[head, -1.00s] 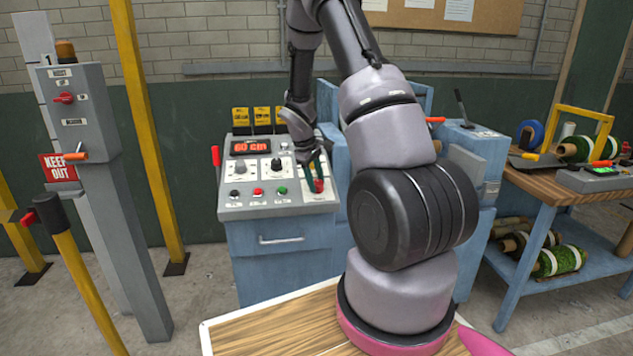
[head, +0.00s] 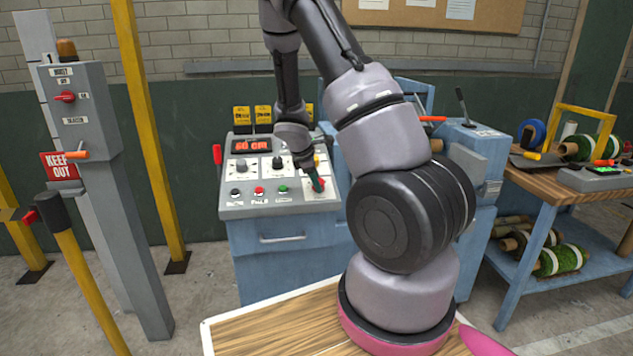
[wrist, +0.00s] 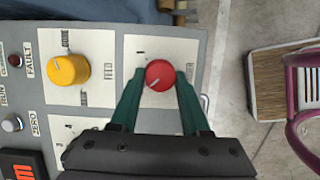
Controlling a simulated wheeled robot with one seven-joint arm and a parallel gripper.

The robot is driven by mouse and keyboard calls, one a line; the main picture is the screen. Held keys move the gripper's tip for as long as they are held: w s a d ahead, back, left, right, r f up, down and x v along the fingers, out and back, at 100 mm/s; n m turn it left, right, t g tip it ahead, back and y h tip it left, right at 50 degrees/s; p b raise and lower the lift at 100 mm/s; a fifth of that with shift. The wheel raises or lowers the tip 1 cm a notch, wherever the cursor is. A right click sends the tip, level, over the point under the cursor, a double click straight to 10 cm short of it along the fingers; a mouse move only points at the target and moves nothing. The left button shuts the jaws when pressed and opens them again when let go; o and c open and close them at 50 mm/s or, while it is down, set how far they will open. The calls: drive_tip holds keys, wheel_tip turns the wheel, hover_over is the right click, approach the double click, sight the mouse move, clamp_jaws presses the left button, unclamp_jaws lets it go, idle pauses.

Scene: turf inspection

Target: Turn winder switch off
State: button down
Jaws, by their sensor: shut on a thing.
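The winder switch looks to be the red rotary knob (wrist: 159,75) on a white plate of the control console; the plate's lettering is mostly hidden. In the head view the red knob (head: 318,185) is at the console's right front corner. My gripper (wrist: 160,80) has its two green fingers on either side of the knob, shut on it. In the head view my gripper (head: 314,178) reaches down to the knob from above. A pale pointer line shows on the knob's face, slanting to the lower left in the wrist view.
The console (head: 265,211) also carries a yellow knob (wrist: 68,70), small buttons and a red display reading 60 cm (head: 251,145). A grey post box (head: 80,110) with a red switch stands at left. A workbench (head: 545,185) with turf rolls stands at right.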

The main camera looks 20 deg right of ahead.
idle(0.4)
drive_tip(key=shift+c, duration=1.9)
unclamp_jaws()
drive_tip(key=v, duration=1)
drive_tip(key=shift+a+r, duration=0.15)
drive_tip(key=shift+r, duration=0.2)
drive_tip(key=shift+s, duration=0.1)
